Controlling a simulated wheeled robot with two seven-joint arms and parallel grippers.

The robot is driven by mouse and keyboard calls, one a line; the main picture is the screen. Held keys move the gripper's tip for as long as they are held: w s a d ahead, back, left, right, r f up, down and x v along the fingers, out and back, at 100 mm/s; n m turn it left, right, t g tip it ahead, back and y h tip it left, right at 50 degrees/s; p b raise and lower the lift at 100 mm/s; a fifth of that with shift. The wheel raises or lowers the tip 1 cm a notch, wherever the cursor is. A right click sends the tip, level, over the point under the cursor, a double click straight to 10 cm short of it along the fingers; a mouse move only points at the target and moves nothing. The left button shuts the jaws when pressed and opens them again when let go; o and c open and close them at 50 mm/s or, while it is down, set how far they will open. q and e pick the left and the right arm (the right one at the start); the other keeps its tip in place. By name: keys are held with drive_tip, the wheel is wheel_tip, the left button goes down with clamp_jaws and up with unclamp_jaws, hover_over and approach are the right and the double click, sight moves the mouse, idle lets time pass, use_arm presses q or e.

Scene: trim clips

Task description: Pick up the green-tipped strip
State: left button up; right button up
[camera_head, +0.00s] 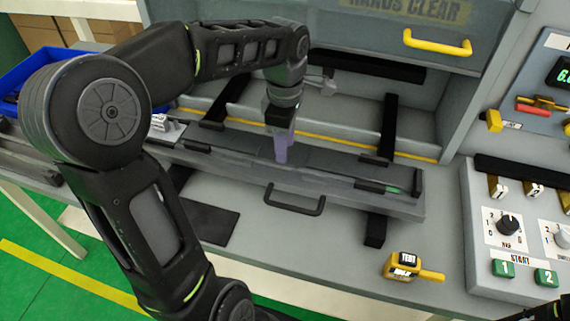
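The green-tipped strip shows as a small green end (392,189) at the right part of a long grey tray (405,208). The rest of the strip is hard to make out against the dark tray fittings. My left gripper (281,157) points down at the middle of the tray, well to the left of the green end. Its pale purple fingers are seen edge-on, so I cannot tell whether they are open, shut or touching anything. My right gripper cannot be made out; only a dark piece of what may be my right arm shows in the bottom right corner.
The tray has a black front handle (294,201) and sits below a grey press with a yellow handle (437,44). A yellow TEST device (408,267) lies on the bench at front right. A control box (510,240) stands at right. A blue bin (40,68) is at left.

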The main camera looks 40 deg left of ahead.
sight(285, 166)
use_arm(q)
wheel_tip(285, 166, down, 5)
drive_tip(key=shift+f+p, duration=0.15)
drive_tip(key=shift+p, duration=0.55)
drive_tip(key=shift+c, duration=0.2)
clamp_jaws()
idle(0.4)
